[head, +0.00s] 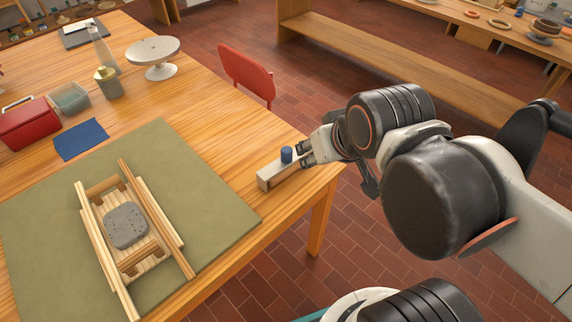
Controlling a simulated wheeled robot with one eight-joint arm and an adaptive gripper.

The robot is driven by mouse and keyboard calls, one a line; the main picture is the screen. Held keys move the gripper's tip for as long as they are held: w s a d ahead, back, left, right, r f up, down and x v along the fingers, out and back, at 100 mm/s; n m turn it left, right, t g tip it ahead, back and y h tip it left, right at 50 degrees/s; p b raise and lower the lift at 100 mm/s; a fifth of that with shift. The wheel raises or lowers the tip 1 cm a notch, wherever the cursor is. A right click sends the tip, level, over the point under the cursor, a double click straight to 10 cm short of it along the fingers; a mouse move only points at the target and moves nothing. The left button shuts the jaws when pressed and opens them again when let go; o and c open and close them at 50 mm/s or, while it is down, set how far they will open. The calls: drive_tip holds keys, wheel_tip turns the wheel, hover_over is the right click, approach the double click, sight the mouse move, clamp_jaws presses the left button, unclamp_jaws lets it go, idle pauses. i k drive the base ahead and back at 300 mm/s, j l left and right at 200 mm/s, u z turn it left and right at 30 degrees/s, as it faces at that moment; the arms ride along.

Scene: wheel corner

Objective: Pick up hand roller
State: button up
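A small pale block (268,179) lies near the right corner of the wooden table. A short blue cylinder (286,155) stands upright at its upper side. No clear roller shape shows; I cannot tell whether one of these is the hand roller or whether it is hidden by my gripper. My gripper (307,152) is low over the table corner, just right of the blue cylinder and at the block's right end. Its fingers are small and partly hidden, so their opening and any contact are unclear.
A green mat (215,205) holds a wooden frame (88,222) with a grey slab (125,226). A red box (28,125), blue cloth (81,140), grey tub (70,99), canister (108,83) and white pedestal stand (153,50) lie farther back. A red chair (246,73) is behind the table.

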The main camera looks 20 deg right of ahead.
sight(288, 156)
drive_tip(key=u, duration=1.45)
drive_tip(key=z, duration=1.45)
drive_tip(key=i+j+z, duration=0.15)
drive_tip(key=j, duration=0.25)
drive_tip(key=j+z, duration=0.15)
drive_tip(key=j, duration=0.3)
drive_tip(key=i+j+z, duration=0.15)
drive_tip(key=j, duration=0.3)
